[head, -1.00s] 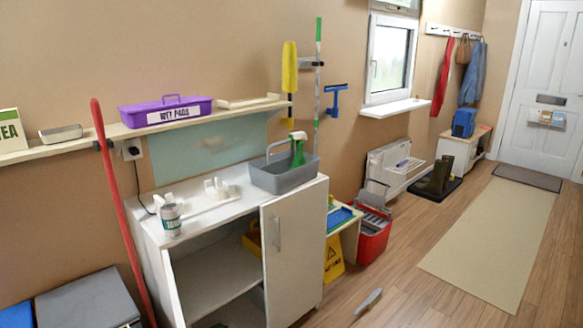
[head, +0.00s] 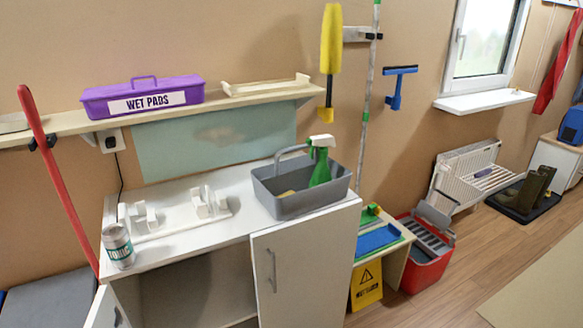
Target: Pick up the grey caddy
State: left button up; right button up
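The grey caddy (head: 300,205) stands on the right end of the white cabinet's top (head: 200,237). Its grey handle arches up over its back left side. A green spray bottle (head: 320,165) with a white head stands in it, and something yellow lies inside, mostly hidden by the walls. Neither of my grippers shows in the head view.
A tonic can (head: 118,246) and white holders (head: 205,203) share the cabinet top. The cabinet door (head: 305,272) stands at the front. Above is a shelf (head: 70,125) with a purple wet pads box (head: 143,98).

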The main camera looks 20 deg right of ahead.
aim_at(271, 181)
jog(key=i+l, duration=0.15)
jog(key=l, duration=0.15)
jog(key=i+l+u, duration=0.1)
jog(key=l, duration=0.2)
jog(key=i+l+u, duration=0.1)
jog(key=i+l, duration=0.2)
jog(key=l, duration=0.35)
